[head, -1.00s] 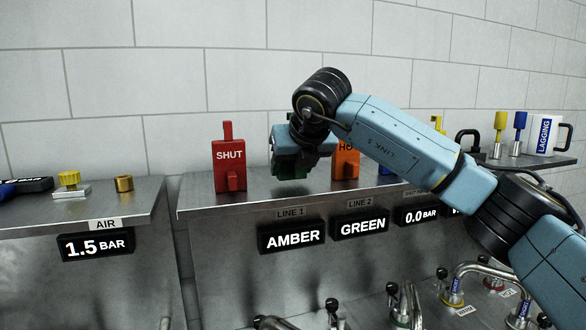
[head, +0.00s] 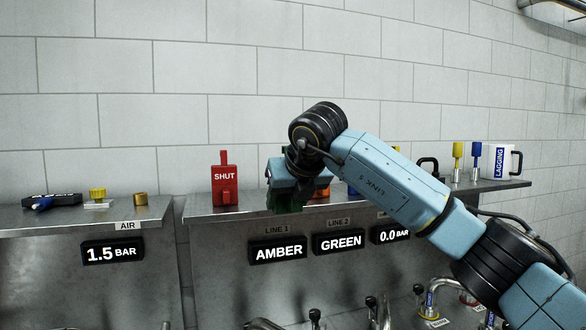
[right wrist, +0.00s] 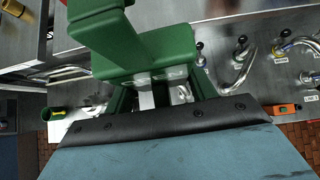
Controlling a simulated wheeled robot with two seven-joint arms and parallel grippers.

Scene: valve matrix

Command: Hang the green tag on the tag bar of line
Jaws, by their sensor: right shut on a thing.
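The green tag (right wrist: 155,55) fills the upper left of the right wrist view as a thick block with a raised part. My right gripper (right wrist: 160,90) is shut on it. In the head view, the right gripper (head: 290,183) is at the shelf's front edge, above the LINE 1 label (head: 277,229). Only a dark green piece of the tag (head: 286,203) shows there below the wrist. The LINE 1 display (head: 277,250) reads AMBER and the LINE 2 display (head: 339,242) reads GREEN. I cannot make out a tag bar. My left gripper is not in view.
A red SHUT tag (head: 224,178) stands on the shelf left of the gripper. An orange tag (head: 321,192) is mostly hidden behind my arm. Yellow and blue-handled pieces and a LAGGING mug (head: 501,160) stand at right. Pipes and valves lie below. Bare shelf lies around the red tag.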

